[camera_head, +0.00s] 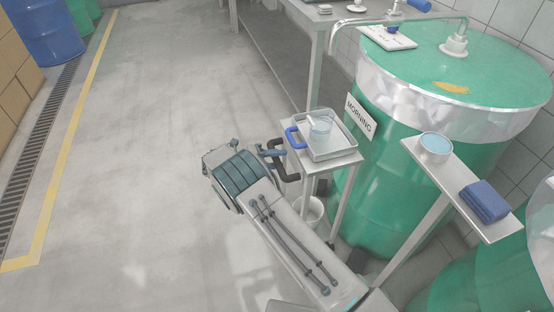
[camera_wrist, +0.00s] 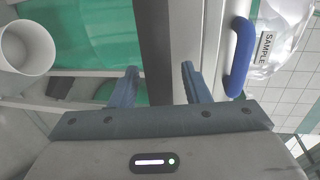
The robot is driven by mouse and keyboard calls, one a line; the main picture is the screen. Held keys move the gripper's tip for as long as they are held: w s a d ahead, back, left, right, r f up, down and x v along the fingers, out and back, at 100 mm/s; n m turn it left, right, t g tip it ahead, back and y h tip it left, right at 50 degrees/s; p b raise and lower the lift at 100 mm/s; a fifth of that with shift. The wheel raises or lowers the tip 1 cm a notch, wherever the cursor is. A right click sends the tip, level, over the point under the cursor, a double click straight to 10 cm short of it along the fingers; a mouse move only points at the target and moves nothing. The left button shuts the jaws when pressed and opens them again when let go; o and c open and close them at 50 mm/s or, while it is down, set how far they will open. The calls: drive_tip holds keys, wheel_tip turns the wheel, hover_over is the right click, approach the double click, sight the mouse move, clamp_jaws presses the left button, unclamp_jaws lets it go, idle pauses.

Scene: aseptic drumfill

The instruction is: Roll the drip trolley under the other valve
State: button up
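The drip trolley (camera_head: 347,159) is a small pale stand in front of the green drum labelled MORNING (camera_head: 380,180). My gripper (camera_head: 272,155) is at this handle. In the wrist view, my gripper (camera_wrist: 159,80) is open, with a dark bar (camera_wrist: 158,35) between its fingers and gaps showing. The blue handle (camera_wrist: 242,57) and a SAMPLE label (camera_wrist: 265,47) are to the right. The trolley's wheels are hidden.
A pale shelf with a bowl (camera_head: 434,148) and blue cloth (camera_head: 485,201) stands to the right. A white bucket (camera_head: 312,211) is beneath the trolley top. A grey bench (camera_head: 270,45) is behind. Floor to the left is clear.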

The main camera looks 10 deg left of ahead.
drive_tip(key=v, duration=1.3)
drive_tip(key=shift+a, duration=0.4)
drive_tip(key=shift+r, duration=0.15)
drive_tip(key=w+d+r+m+g+y+p, duration=0.1)
drive_tip(key=w+d+r+m+g+p, duration=0.15)
drive_tip(key=d+r+m, duration=0.4)
drive_tip(key=w+d+r+m+g+y+p, duration=0.2)
drive_tip(key=d+r+m+g+p, duration=0.1)
drive_tip(key=d+r, duration=0.55)
drive_tip(key=s+d+r+m+g+y+p, duration=0.1)
drive_tip(key=s+d+r+m+y+p, duration=0.1)
drive_tip(key=d+r+m, duration=0.4)
drive_tip(key=s+d+r+m+g+y+p, duration=0.1)
drive_tip(key=s+d+r+m+p, duration=0.2)
drive_tip(key=d+r, duration=0.35)
drive_tip(key=s+d+r+m+y+p, duration=0.5)
drive_tip(key=s+d+r+m, duration=0.5)
drive_tip(key=s+r+m, duration=0.15)
drive_tip(key=s+d+r+m+t+y+p, duration=0.2)
drive_tip(key=s+d+m+p, duration=0.1)
drive_tip(key=s+m, duration=0.9)
drive_tip(key=shift+s+y+p, duration=0.3)
drive_tip(key=shift+s+p, duration=0.05)
drive_tip(key=shift+p, duration=0.45)
